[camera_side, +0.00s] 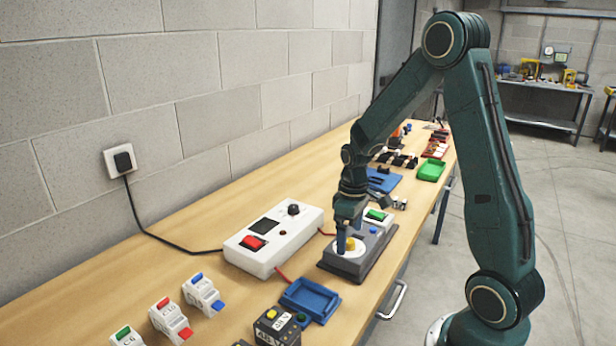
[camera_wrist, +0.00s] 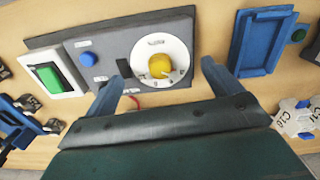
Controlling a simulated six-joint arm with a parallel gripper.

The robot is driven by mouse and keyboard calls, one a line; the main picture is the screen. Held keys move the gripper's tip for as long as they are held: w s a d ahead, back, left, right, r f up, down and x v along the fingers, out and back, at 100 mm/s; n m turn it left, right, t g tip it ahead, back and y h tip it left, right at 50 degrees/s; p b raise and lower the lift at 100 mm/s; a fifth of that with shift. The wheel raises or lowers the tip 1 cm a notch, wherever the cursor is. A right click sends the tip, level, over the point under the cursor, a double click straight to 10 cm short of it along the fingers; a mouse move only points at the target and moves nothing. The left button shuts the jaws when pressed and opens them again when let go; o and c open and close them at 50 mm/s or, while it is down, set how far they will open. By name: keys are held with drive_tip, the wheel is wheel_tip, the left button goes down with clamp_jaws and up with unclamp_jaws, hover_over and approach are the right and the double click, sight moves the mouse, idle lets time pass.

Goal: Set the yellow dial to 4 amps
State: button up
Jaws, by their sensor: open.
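The yellow dial (camera_wrist: 160,66) sits on a round white scale plate (camera_wrist: 178,47) on a grey control box (camera_wrist: 108,42). A pointer mark shows on the dial, but the scale figures are too small to read. In the side view, the grey box (camera_side: 345,266) stands near the table's front edge, and the dial (camera_side: 350,244) is partly behind a finger. My gripper (camera_wrist: 158,82) is open, its two blue fingers apart, with the dial between and just beyond them in the wrist view. In the side view my gripper (camera_side: 348,240) is low over the dial; contact cannot be told.
A green rocker switch (camera_wrist: 48,79) and a blue button (camera_wrist: 87,59) sit left of the dial. A blue tray (camera_wrist: 257,45) lies to the right. In the side view, a white power unit (camera_side: 272,240) with a red switch stands behind the box, joined by red cables. White breakers (camera_side: 203,296) lie front left.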

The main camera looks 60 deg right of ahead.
sight(349, 241)
drive_tip(key=shift+r, duration=3)
drive_tip(key=shift+a+r, duration=0.35)
drive_tip(key=shift+r, duration=0.15)
drive_tip(key=s+a+r+m+t, duration=0.1)
drive_tip(key=s+a+r+t, duration=0.4)
drive_tip(key=s+a+r, duration=0.7)
drive_tip(key=s+a, duration=0.2)
drive_tip(key=a, duration=0.1)
drive_tip(key=shift+s+a+r+t, duration=0.25)
drive_tip(key=shift+s+a+t, duration=0.05)
drive_tip(key=shift+s, duration=0.05)
